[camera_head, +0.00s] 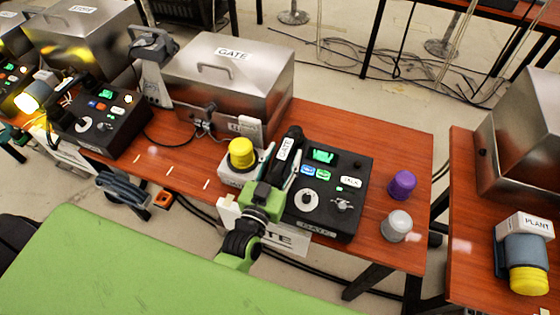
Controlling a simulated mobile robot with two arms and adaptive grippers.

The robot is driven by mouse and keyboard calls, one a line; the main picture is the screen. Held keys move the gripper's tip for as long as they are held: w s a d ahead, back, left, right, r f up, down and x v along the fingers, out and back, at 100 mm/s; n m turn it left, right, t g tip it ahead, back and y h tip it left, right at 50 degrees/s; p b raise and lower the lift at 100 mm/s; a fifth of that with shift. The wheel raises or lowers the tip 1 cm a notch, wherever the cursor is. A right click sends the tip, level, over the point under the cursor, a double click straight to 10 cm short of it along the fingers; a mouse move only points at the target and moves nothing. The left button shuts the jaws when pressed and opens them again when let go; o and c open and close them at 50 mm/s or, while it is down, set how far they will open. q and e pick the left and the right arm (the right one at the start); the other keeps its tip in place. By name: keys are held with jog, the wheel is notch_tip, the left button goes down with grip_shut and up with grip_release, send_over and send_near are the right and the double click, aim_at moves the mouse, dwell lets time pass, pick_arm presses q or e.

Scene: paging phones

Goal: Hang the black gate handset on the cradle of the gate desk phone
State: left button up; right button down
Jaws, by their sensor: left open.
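The gate desk phone (346,207) is a black box with a green display, buttons and a GATE label on its front edge. It stands on the wooden table. The black gate handset (291,139), with a white GATE label, lies lengthwise along the phone's left side, where the cradle would be. The cradle is hidden, so I cannot tell whether the handset is fully seated. My left gripper (276,176) reaches up from below, open, its fingers around or beside the handset's near half. Contact is unclear. My right gripper is not in view.
A yellow-knobbed device (241,156) stands close left of the handset. A purple knob (402,184) and a grey knob (397,225) stand right of the phone. A metal GATE case (229,77) is behind. Another desk phone (103,125) stands at the left, a PLANT item (524,252) on the right table.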

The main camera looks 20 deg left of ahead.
aim_at(271, 183)
pick_arm(q)
jog(key=s, duration=0.5)
jog(key=s+b, duration=0.1)
jog(key=s, duration=0.4)
jog(key=shift+s+a+b, duration=0.2)
jog(key=shift+s+b, duration=0.1)
jog(key=shift+s, duration=0.05)
jog(key=shift+s+r, duration=0.1)
jog(key=shift+s, duration=0.6)
